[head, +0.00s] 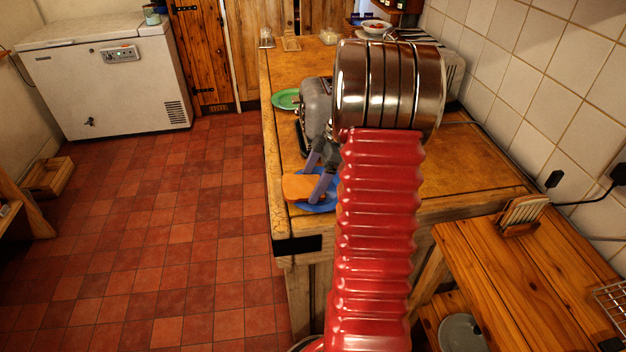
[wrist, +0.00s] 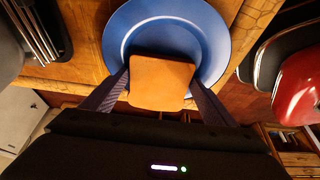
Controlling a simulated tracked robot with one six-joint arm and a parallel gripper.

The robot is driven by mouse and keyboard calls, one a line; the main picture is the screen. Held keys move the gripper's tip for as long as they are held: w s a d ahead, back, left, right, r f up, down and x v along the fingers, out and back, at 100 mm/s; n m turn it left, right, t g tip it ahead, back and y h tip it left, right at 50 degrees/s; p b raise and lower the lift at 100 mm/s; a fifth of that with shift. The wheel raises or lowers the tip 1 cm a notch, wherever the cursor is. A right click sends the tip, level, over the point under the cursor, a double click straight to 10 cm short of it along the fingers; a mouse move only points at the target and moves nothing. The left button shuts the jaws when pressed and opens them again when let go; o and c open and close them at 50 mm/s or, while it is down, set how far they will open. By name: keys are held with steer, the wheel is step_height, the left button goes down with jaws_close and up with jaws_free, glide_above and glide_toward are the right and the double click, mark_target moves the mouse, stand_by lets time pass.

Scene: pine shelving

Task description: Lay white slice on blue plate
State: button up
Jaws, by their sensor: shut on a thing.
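A slice (head: 299,187), orange-brown rather than white in these pictures, is held between the two fingers of my gripper (head: 312,182). In the wrist view the slice (wrist: 160,82) sits between the fingertips of my gripper (wrist: 160,78), one finger on each side. The blue plate (head: 322,204) lies at the near left edge of the worktop, partly hidden by the slice and my arm. In the wrist view the blue plate (wrist: 165,25) shows behind the slice, which overlaps its near rim. I cannot tell whether the slice touches the plate.
A grey toaster (head: 316,100) stands on the worktop beyond my gripper, with a green plate (head: 285,99) to its left. A rack of slices (head: 522,213) stands on the lower pine shelving at right. The worktop's left edge drops to the tiled floor (head: 190,230).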

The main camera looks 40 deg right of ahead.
steer(key=o, duration=1.1)
steer(key=shift+f, duration=0.1)
steer(key=shift+o, duration=0.2)
steer(key=shift+f, duration=0.15)
steer(key=v, duration=1.4)
steer(key=shift+f, duration=0.1)
